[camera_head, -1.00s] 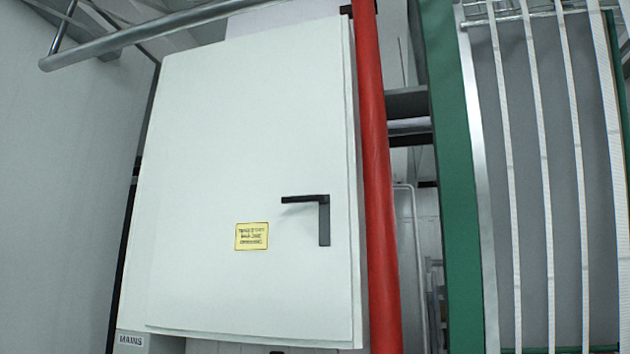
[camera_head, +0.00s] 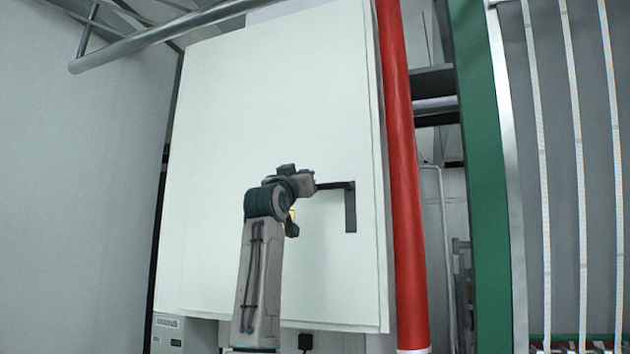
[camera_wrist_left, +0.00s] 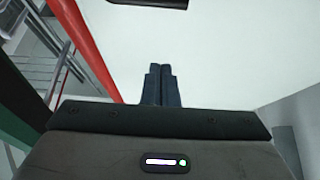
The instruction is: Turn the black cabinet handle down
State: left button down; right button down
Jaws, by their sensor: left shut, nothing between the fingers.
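The white cabinet (camera_head: 270,100) fills the middle of the head view. Its black handle (camera_head: 350,207) is L-shaped: an upright plate with a lever pointing level to the left. My left gripper (camera_head: 305,184) is in front of the door and covers the lever's free left end in the head view. In the left wrist view my left gripper's two dark fingers (camera_wrist_left: 160,84) are pressed together and empty. A dark bar, apparently the handle (camera_wrist_left: 150,2), shows at that view's top edge, apart from the fingertips. My right gripper is not in view.
A red pipe (camera_head: 404,170) runs upright just right of the cabinet, with a green post (camera_head: 478,170) beyond it. A grey rail (camera_head: 170,30) crosses the upper left. The yellow label on the door is mostly hidden by my arm.

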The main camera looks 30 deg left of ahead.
aim_at(339, 188)
pick_arm(q)
jog(key=p+x, duration=0.8)
jog(key=x, duration=0.2)
jog(key=f+p, duration=0.1)
jog(key=f, duration=0.1)
jog(key=w+f, duration=0.1)
jog(key=f, duration=0.1)
jog(key=shift+a+f+p, duration=0.1)
jog(key=shift+a+p, duration=0.1)
jog(key=shift+p, duration=0.2)
